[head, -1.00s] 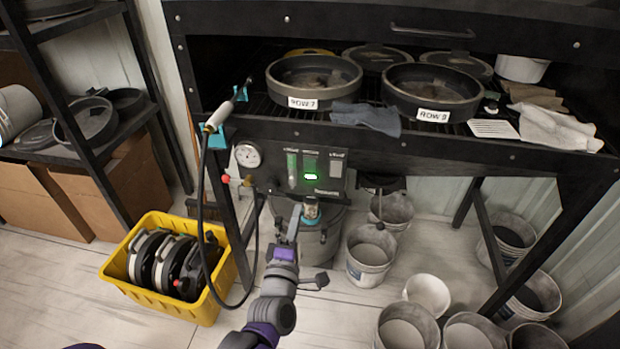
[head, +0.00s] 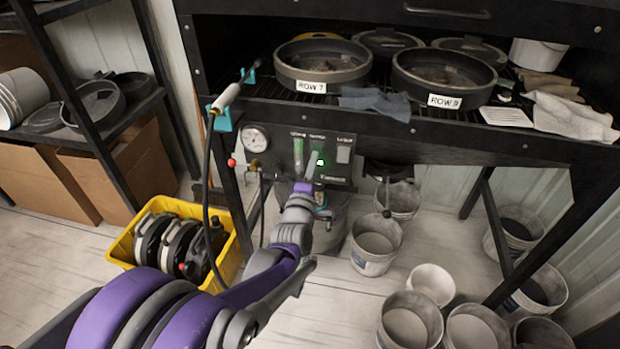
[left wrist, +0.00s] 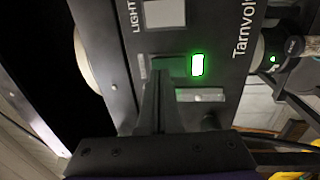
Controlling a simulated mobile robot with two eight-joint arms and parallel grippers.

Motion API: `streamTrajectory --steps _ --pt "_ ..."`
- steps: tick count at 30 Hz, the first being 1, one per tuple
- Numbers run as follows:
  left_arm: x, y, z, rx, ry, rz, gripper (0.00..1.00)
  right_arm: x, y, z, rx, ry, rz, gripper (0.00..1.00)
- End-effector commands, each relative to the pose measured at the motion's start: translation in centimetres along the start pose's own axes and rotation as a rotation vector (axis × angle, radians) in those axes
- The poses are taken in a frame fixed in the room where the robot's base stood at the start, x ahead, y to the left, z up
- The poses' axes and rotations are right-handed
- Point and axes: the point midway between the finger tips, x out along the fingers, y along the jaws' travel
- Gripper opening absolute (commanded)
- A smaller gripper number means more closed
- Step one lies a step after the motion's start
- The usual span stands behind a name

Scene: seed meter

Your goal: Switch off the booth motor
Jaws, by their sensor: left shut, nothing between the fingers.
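A dark control panel (head: 338,174) under the bench front carries several rocker switches with small labels, mostly too small to read. The middle switch has a bright green light (head: 320,161), also in the left wrist view (left wrist: 197,64). My left gripper (head: 319,150) is shut and empty, its fingertips at the upper part of that middle switch. In the left wrist view the fingers (left wrist: 160,72) cover part of the switch, and I cannot tell whether they touch it. A pale switch marked LIGHT (left wrist: 165,13) is beside it. My right gripper is out of view.
A pressure gauge (head: 256,138) and red knob (head: 232,162) are left of the panel. A black hose hangs from the spray tool (head: 227,97). A yellow crate (head: 237,262) stands below left; several buckets (head: 375,246) stand at right.

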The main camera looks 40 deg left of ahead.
Motion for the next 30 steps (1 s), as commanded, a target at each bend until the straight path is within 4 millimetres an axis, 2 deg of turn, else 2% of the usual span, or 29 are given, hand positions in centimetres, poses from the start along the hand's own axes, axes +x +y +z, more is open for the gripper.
streamTrajectory --steps 6,16,20,30 --pt "1.5 0.0 0.0 0.002 0.000 0.000 0.00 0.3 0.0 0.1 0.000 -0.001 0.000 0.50" --pt "1.6 0.0 0.0 0.001 0.000 0.000 0.00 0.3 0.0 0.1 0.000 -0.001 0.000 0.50" --pt "2.3 0.4 0.0 0.001 0.000 0.000 0.00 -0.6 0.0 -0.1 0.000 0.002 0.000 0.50" --pt "2.0 0.4 0.1 0.001 0.000 0.001 0.00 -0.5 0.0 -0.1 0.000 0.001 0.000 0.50"
